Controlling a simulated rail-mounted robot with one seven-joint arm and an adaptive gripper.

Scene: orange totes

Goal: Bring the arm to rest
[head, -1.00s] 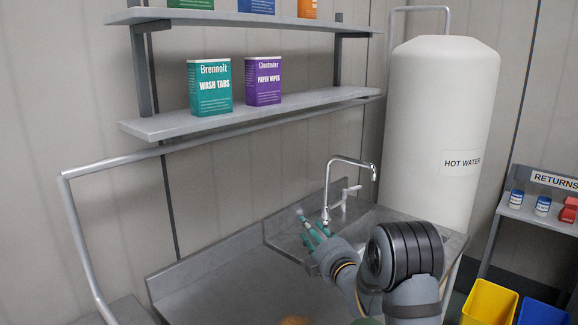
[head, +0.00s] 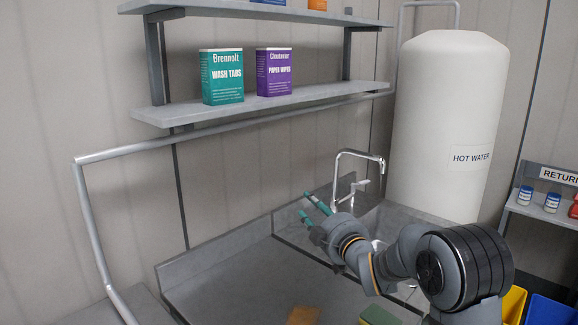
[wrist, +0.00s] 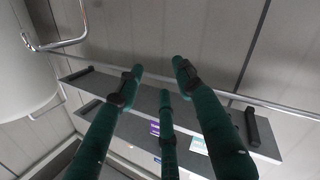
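My gripper (head: 310,206) has green fingers and is raised over the sink counter, pointing left and up in front of the tap. In the wrist view my gripper (wrist: 157,75) shows three green fingers spread apart with nothing between them. My grey arm reaches in from the lower right of the head view and hides part of the sink.
A chrome tap (head: 340,170) stands behind my gripper. A white hot water tank (head: 445,105) is at the right. A wall shelf (head: 170,115) holds two boxes. A brown item (head: 303,315) and a green item (head: 377,316) lie on the counter (head: 235,290).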

